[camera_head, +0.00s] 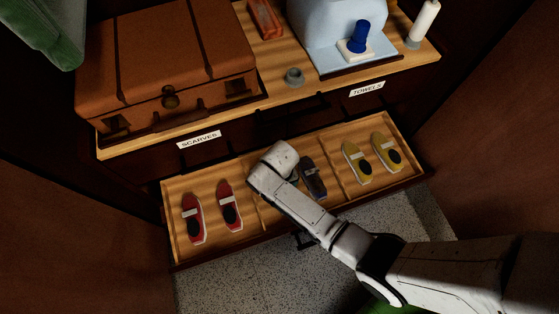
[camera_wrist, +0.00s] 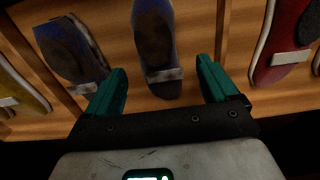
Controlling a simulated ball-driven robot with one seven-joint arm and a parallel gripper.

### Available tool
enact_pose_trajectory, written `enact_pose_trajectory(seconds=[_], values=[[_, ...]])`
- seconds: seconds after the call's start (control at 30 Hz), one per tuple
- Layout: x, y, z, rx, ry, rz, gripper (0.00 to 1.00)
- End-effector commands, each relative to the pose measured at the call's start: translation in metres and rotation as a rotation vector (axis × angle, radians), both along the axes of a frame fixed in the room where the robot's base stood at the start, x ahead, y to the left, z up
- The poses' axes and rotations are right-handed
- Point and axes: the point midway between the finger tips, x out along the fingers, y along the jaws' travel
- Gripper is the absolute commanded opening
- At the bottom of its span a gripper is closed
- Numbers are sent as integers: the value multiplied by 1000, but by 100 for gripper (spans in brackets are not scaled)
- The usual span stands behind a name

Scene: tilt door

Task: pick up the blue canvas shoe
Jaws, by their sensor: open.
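A pair of blue canvas shoes lies in the middle compartment of the open drawer. In the wrist view one blue shoe (camera_wrist: 158,45) extends between my gripper's (camera_wrist: 162,66) two teal fingers, with clear gaps on both sides. The other blue shoe (camera_wrist: 70,48) lies left of the fingers. My gripper is open and holds nothing. In the head view one dark blue shoe (camera_head: 313,178) shows beside my wrist; the other is mostly hidden under it. My fingers are hidden in that view.
The drawer (camera_head: 172,190) has thin dividers. Red shoes (camera_head: 229,206) lie in its left compartment and yellow shoes (camera_head: 357,162) in its right. A brown suitcase (camera_head: 170,60) and a light blue box (camera_head: 310,35) stand on the top above. Speckled floor (camera_head: 240,285) lies in front.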

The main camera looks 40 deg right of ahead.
Motion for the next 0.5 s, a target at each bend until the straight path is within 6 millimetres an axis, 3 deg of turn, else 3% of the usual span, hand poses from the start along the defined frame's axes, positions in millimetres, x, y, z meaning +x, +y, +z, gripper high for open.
enact_pose_trajectory(seconds=[0.03,0.2,0.5], values=[[0,1,-13,0,2,1,87],[0,2,-36,-1,1,1,87],[0,2,-43,0,0,0,87]])
